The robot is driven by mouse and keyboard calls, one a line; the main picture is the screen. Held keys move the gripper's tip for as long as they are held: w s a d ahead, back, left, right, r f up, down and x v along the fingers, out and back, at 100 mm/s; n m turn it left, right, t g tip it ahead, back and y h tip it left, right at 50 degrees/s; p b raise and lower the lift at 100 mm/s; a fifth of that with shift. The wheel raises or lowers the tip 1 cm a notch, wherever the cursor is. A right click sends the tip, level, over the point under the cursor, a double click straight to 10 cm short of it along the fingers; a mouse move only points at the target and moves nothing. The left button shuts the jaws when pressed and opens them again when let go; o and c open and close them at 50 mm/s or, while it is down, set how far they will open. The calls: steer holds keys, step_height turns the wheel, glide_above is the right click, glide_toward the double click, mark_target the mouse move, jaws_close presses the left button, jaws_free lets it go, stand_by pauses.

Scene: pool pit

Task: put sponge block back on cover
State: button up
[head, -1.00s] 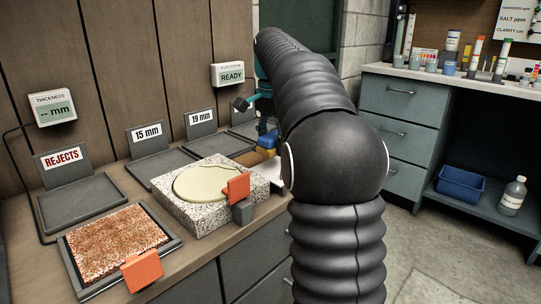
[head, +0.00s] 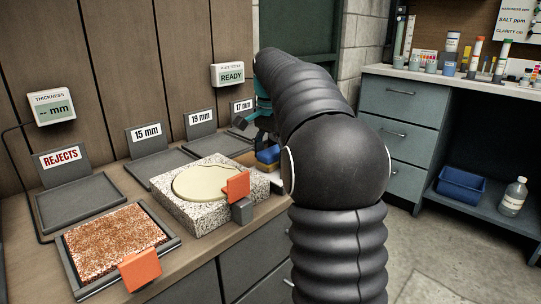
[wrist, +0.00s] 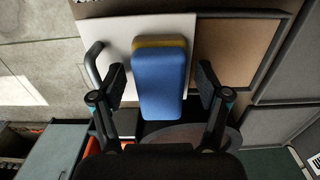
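The sponge block (wrist: 158,82) is blue with a yellow layer and lies between my fingers in the wrist view. My gripper (wrist: 161,82) is open, one finger on each side of it, with a narrow gap showing at both sides. Behind the sponge is a flat white panel (wrist: 117,38) with a grey bar handle (wrist: 94,62) at its left, which looks like the cover. Whether the sponge touches it I cannot tell. In the head view the sponge (head: 268,155) shows small beside my arm, and my gripper (head: 250,124) is partly hidden.
A speckled stone block (head: 190,216) with a pale round top and an orange tab stands on the bench. A tray (head: 78,283) of reddish granules is at front left. Trays labelled REJECTS (head: 76,203), 15 mm (head: 157,168) and others line the back wall.

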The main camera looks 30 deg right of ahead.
mark_target(271, 151)
step_height(271, 151, up, 12)
steer(key=p, duration=0.1)
steer(key=shift+r+p, duration=0.15)
steer(key=shift+p, duration=0.15)
stand_by(0.5)
